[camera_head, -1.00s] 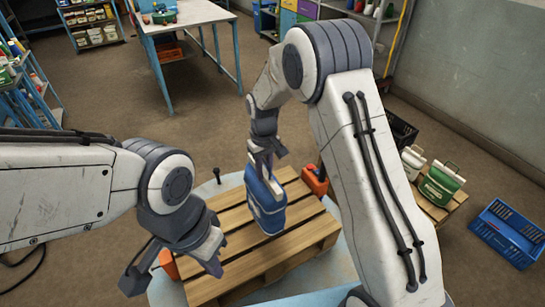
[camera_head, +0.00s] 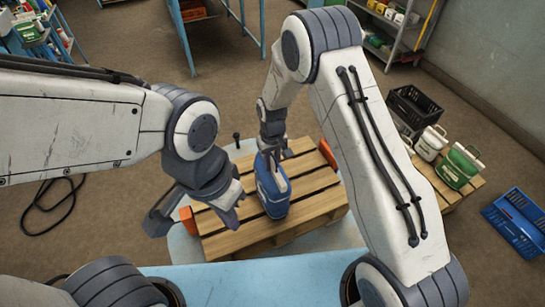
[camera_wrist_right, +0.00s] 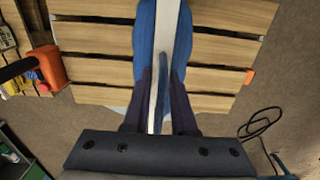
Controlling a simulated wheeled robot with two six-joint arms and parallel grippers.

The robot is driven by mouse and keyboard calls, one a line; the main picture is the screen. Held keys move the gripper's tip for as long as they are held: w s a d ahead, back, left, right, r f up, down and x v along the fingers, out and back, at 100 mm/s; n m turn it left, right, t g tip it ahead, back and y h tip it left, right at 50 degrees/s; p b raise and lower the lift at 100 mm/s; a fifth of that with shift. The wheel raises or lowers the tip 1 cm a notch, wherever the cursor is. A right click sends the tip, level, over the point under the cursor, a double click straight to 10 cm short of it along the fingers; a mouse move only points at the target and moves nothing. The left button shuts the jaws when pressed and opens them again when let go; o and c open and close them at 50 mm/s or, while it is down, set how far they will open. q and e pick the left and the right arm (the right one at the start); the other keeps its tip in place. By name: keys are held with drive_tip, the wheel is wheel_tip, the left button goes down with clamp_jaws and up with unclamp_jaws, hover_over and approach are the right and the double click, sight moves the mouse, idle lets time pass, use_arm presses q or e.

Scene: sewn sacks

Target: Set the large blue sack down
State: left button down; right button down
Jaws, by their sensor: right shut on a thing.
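The large blue sack (camera_head: 269,196) stands upright over the wooden pallet (camera_head: 321,196) in the head view. I cannot tell whether its base touches the slats. My right gripper (camera_head: 272,161) is shut on the sack's top. In the right wrist view the sack (camera_wrist_right: 144,40), with a pale band along it, runs up from between the fingers of the right gripper (camera_wrist_right: 158,112), with the pallet slats (camera_wrist_right: 95,71) behind it. My left gripper (camera_head: 192,220) is open and empty, near the pallet's left side.
An orange object (camera_head: 327,154) is at the pallet's far right corner, another (camera_head: 188,220) at its left. Green-and-white (camera_head: 460,167) and white (camera_head: 431,143) containers stand to the right, by a black crate (camera_head: 416,107) and a blue crate (camera_head: 516,224). Floor to the left is mostly clear.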

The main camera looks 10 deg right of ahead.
drive_tip(key=shift+w+r, duration=0.1)
drive_tip(key=shift+w, duration=0.05)
drive_tip(key=c, duration=1)
unclamp_jaws()
drive_tip(key=shift+f, duration=0.2)
drive_tip(key=shift+o, duration=1.4)
drive_tip(key=shift+s, duration=0.2)
